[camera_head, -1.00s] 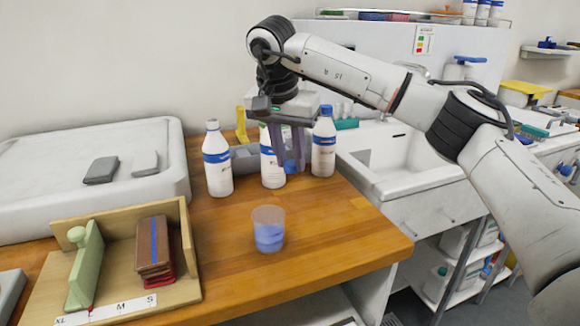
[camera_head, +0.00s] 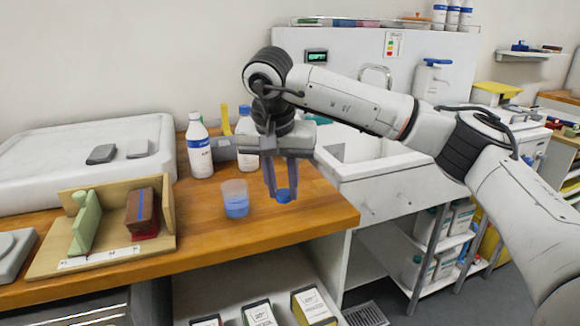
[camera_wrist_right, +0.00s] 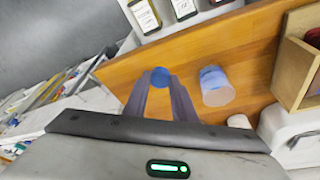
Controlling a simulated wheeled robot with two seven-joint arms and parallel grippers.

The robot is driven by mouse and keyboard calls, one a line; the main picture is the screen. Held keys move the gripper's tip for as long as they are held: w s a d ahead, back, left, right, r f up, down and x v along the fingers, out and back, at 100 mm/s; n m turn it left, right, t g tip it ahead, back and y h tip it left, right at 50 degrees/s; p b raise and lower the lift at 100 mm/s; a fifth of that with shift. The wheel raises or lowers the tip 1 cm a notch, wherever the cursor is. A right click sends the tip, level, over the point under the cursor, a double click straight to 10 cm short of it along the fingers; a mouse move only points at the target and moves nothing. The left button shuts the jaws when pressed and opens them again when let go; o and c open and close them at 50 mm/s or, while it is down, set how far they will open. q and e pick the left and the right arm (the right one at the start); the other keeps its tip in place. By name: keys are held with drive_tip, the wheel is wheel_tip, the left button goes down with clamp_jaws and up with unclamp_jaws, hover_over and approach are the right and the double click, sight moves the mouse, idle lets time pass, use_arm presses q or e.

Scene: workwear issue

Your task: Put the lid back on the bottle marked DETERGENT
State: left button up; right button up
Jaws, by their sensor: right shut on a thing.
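My right gripper (camera_head: 284,190) is shut on a small blue lid (camera_head: 284,196) and holds it above the front right part of the wooden counter. The lid also shows between the fingertips in the right wrist view (camera_wrist_right: 160,76). A white bottle with a blue band (camera_head: 199,150) stands upright at the back left of the gripper; its top looks white, with no blue lid. A second white bottle (camera_head: 246,140) with a blue top stands behind my arm, partly hidden. The bottles' writing is too small to read. My left gripper is not in view.
A clear cup with blue liquid (camera_head: 236,203) stands left of the gripper. A wooden sorting box (camera_head: 65,262) and a pale tray (camera_head: 40,180) are at the left. A white sink (camera_head: 370,170) is at the right. The counter's front edge is close to the gripper.

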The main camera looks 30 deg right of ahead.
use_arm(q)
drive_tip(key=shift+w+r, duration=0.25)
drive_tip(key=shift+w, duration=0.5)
use_arm(e)
drive_tip(key=s+a+f+n+y, duration=0.1)
drive_tip(key=s+a+f+n, duration=0.3)
drive_tip(key=s, duration=0.3)
drive_tip(key=s+a+f+n+t+y, duration=0.1)
drive_tip(key=s+a+f+n, duration=0.2)
drive_tip(key=s+a+n, duration=0.2)
drive_tip(key=s+a, duration=0.1)
drive_tip(key=s, duration=0.1)
drive_tip(key=shift+s+a+f, duration=0.35)
drive_tip(key=shift+s+a, duration=0.05)
